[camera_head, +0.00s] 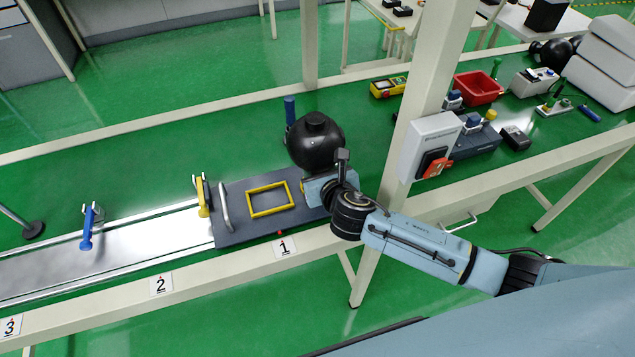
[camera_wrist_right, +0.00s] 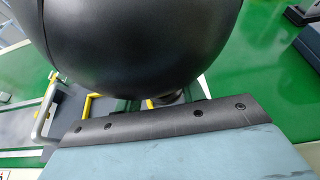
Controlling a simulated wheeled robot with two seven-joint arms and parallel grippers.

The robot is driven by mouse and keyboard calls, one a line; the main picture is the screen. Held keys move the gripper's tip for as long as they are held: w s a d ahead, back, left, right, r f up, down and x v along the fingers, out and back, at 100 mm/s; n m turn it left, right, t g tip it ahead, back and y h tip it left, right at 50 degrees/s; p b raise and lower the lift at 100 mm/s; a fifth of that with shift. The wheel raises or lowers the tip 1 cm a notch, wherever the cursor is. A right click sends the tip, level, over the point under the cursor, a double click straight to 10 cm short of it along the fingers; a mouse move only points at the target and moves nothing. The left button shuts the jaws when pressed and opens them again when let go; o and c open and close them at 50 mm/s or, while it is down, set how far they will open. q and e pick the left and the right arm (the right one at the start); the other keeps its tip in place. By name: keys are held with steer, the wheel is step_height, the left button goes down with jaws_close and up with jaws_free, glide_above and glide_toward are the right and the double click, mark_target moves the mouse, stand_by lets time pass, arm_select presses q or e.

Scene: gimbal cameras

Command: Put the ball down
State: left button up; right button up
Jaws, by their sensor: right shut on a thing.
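The black ball (camera_head: 315,146) has a short neck on top and is held at my right gripper (camera_head: 318,184), behind and above the right end of the dark grey plate (camera_head: 238,234). The ball fills the upper middle of the wrist view (camera_wrist_right: 140,40), just beyond the gripper's dark edge. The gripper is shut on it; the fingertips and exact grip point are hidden. A yellow rectangular frame (camera_head: 250,203) lies on the plate, left of the ball, with nothing inside it. My left gripper is not in view.
The plate has a grey handle (camera_head: 224,206) and sits on a metal rail track (camera_head: 140,235). Yellow (camera_head: 203,195) and blue (camera_head: 88,228) clamps stand left. A blue post (camera_head: 290,110) is behind the ball. A beige upright (camera_head: 425,90) with a switch box (camera_head: 428,145) stands right.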

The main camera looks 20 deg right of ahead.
steer(key=shift+w+f, duration=0.1)
steer(key=shift+f, duration=0.55)
step_height(320, 180, down, 2)
steer(key=shift+f+b, duration=0.25)
steer(key=shift+b, duration=0.45)
steer(key=shift+f, duration=0.35)
steer(key=o, duration=1.3)
steer(key=shift+f, duration=0.1)
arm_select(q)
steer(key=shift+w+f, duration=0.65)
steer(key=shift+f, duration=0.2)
